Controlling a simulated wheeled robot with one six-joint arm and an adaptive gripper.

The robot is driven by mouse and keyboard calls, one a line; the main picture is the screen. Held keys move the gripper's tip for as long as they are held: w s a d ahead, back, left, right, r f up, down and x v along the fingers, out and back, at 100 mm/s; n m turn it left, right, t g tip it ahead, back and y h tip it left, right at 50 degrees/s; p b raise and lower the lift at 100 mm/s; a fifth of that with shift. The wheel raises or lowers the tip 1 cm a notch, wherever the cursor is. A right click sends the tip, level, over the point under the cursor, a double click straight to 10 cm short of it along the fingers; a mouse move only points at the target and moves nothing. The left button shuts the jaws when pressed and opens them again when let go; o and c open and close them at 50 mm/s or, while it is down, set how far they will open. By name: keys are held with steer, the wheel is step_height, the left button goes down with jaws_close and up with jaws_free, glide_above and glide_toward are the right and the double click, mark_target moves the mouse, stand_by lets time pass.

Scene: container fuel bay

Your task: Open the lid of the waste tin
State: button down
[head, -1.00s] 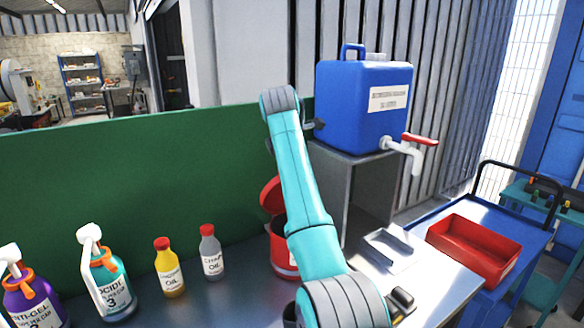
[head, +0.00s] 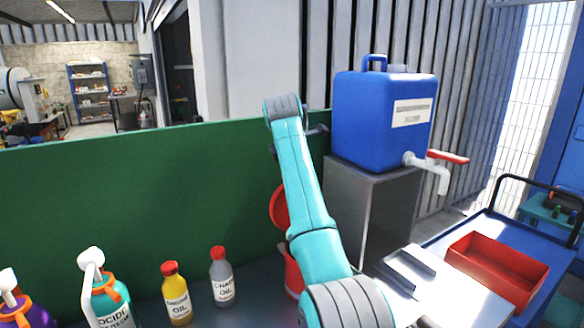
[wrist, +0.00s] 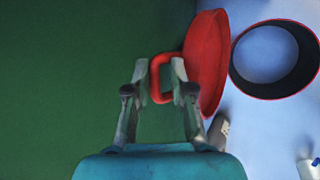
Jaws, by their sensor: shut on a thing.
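The waste tin is red with a dark inside. Its open round mouth (wrist: 233,62) shows at the right of the wrist view, and part of its body (head: 292,272) shows behind my arm in the head view. Its red lid (wrist: 207,62) stands steeply on edge beside the mouth, clear of the opening; it also shows in the head view (head: 278,207), partly hidden by my arm. My gripper (wrist: 160,68) is shut on the red loop handle (wrist: 157,88) of the lid. My gripper's fingers are hidden in the head view.
A green panel (head: 120,210) stands close behind the bench. Yellow (head: 177,300) and grey (head: 222,283) oil bottles stand left of the tin. A blue canister (head: 375,130) with a tap sits on a grey stand to the right. A red tray (head: 480,262) lies on a blue trolley.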

steer(key=shift+s+f, duration=0.1)
steer(key=shift+f, duration=0.6)
steer(key=c, duration=1.2)
jaws_free()
steer(key=shift+r, duration=0.3)
steer(key=shift+r, duration=0.15)
steer(key=v, duration=1.1)
steer(key=shift+r, duration=0.25)
steer(key=shift+s, duration=0.1)
